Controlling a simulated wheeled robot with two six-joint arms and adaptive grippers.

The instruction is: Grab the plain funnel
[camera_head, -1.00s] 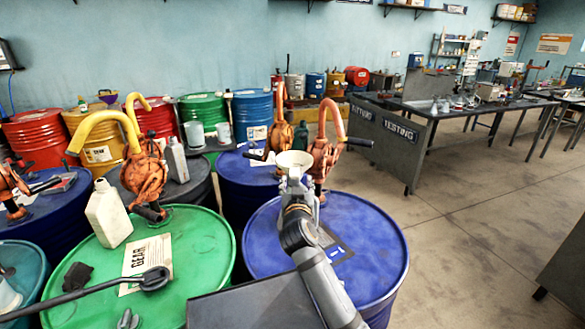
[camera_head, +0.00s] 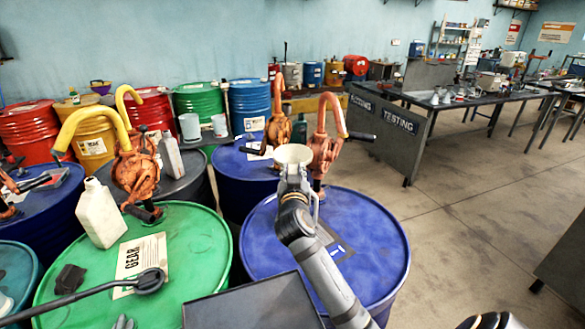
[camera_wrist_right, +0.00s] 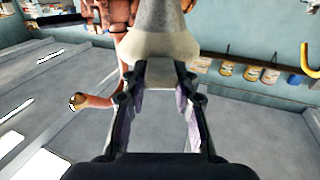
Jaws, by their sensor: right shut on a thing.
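The plain whitish funnel (camera_head: 294,155) is held upright, with its wide mouth up, above the back part of the blue drum (camera_head: 365,235) in the head view. My right gripper (camera_head: 293,180) is shut on it from below and in front. In the right wrist view the funnel (camera_wrist_right: 158,42) sits at the tips of the two fingers of my right gripper (camera_wrist_right: 160,75), its upper part cut off by the frame edge.
Orange hand pumps (camera_head: 325,150) stand behind the funnel, close to it. A green drum (camera_head: 190,255) at the left carries a white jug (camera_head: 101,213), a label and a dark rod. Testing tables (camera_head: 420,115) stand at the right, with open floor in front.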

